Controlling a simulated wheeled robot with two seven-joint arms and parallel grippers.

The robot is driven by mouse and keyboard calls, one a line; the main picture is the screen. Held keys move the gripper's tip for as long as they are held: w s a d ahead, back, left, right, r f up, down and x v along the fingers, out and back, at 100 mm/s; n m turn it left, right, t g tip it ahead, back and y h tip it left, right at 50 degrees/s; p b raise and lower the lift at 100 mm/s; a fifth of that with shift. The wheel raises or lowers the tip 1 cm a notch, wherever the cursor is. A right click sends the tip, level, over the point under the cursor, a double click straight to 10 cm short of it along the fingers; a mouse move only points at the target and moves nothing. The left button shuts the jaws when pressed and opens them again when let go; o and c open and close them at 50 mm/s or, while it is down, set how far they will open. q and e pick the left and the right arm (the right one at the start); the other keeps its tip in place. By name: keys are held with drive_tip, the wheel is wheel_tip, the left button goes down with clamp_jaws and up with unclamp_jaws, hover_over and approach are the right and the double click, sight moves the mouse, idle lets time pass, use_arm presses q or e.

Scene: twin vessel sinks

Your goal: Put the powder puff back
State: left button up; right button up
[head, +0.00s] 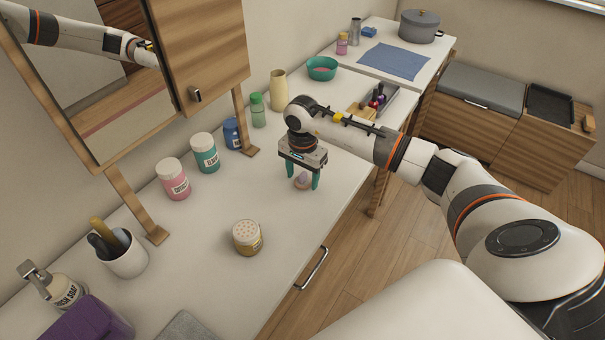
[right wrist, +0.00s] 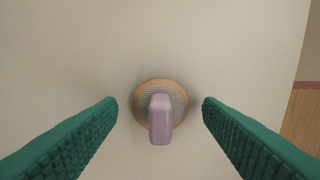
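What looks like the powder puff (head: 302,181) sits on the white counter, below my right gripper in the head view. In the right wrist view the puff (right wrist: 176,100) is a round disc with a tan rim, a grey mesh-like face and a pale mauve knob pointing up. My right gripper (head: 303,180) points down over it with its green fingers open. In the right wrist view the fingers (right wrist: 160,104) stand on either side of the disc, with a gap on both sides and nothing held. My left gripper is not in view.
A yellowish jar with a perforated lid (head: 247,236) stands nearer on the counter. Pink (head: 173,179), teal (head: 205,153) and blue (head: 233,134) jars line the wall side. A grey tray (head: 392,105) with small bottles lies beyond my gripper. The counter around the puff is clear.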

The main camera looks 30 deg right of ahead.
sight(303, 174)
drive_tip(key=shift+r, duration=0.1)
drive_tip(key=shift+r, duration=0.25)
wheel_tip(303, 174, up, 12)
drive_tip(key=b, duration=0.1)
drive_tip(key=shift+f, duration=0.15)
idle(0.5)
